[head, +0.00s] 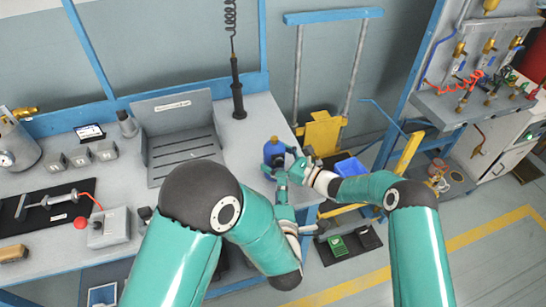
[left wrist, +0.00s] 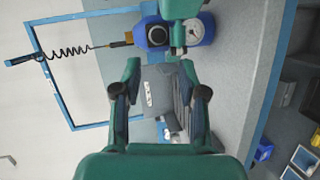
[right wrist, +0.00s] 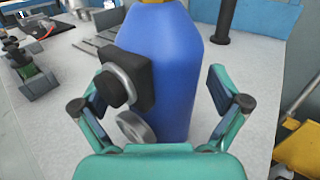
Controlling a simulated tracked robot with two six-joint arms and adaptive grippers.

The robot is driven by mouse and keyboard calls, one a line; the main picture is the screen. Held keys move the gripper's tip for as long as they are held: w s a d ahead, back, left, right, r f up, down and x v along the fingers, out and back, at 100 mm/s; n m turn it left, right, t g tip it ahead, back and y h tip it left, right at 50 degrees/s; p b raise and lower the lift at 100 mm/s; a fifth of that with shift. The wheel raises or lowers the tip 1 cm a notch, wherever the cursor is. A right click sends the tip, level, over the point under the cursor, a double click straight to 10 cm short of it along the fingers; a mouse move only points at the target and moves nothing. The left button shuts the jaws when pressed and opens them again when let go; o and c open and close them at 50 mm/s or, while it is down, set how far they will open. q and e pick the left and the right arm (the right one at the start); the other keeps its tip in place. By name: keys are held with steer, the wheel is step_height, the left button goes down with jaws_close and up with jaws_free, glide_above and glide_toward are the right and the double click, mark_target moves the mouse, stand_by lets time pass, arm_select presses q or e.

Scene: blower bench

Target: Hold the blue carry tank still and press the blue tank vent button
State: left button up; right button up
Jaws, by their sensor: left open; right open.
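The blue carry tank (head: 274,152) stands upright near the bench's right front edge. In the right wrist view the tank (right wrist: 178,60) fills the middle, between the spread fingers of my right gripper (right wrist: 160,98), which is open; contact is not clear. A black block on the tank carries a round black button with a grey rim (right wrist: 116,84), with a gauge (right wrist: 135,127) below. In the left wrist view the button (left wrist: 157,36) and gauge (left wrist: 195,32) face my left gripper (left wrist: 160,92), which is open and empty, apart from the tank. Part of my right gripper overlaps the tank there.
A grey slotted stand (head: 180,135) is left of the tank, and a black post with a coiled cord (head: 238,90) stands behind. A yellow cart (head: 322,130) and blue bin (head: 350,167) are right of the bench. Bare bench top lies around the tank.

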arm_select(q)
steer(key=shift+c, duration=0.2)
arm_select(e)
steer(key=c, duration=1.7)
arm_select(q)
jaws_close()
arm_select(e)
steer(key=shift+o, duration=0.2)
steer(key=shift+a, duration=0.1)
stand_by(1.1)
